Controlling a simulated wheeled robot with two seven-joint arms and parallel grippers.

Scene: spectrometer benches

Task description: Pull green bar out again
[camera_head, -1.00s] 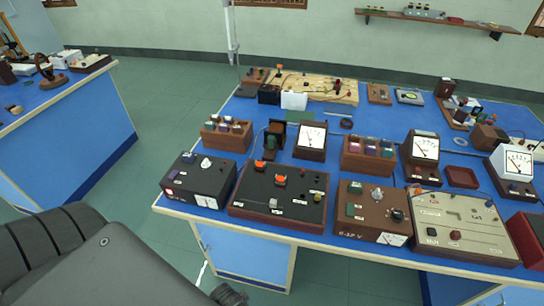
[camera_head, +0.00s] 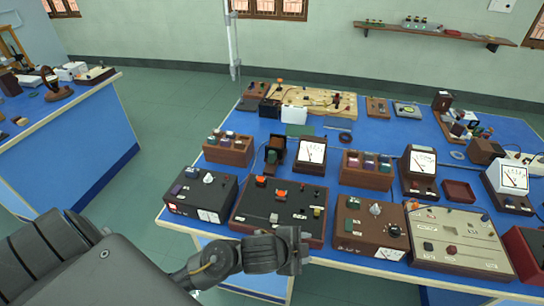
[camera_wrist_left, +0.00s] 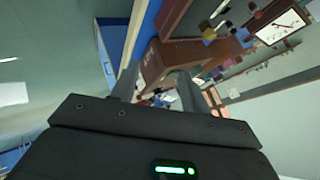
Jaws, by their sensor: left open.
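I cannot tell for sure which thing is the green bar. A small dark green block (camera_head: 271,157) shows in a dark upright stand (camera_head: 277,143) near the middle of the blue bench. A flat green piece (camera_head: 299,130) lies behind it. My left gripper (camera_head: 303,250) is at the bench's front edge, in front of the black box with orange knobs (camera_head: 281,216). In the left wrist view my left gripper (camera_wrist_left: 157,88) has its two fingers apart, with nothing seen between them. My right gripper is not in view.
Wooden racks of coloured blocks (camera_head: 228,157) (camera_head: 366,182) stand mid-bench. A black box (camera_head: 201,194), a brown supply box (camera_head: 366,229) and a beige panel (camera_head: 455,243) line the front. White-faced meters (camera_head: 312,151) stand behind. Open floor (camera_head: 160,150) lies left.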

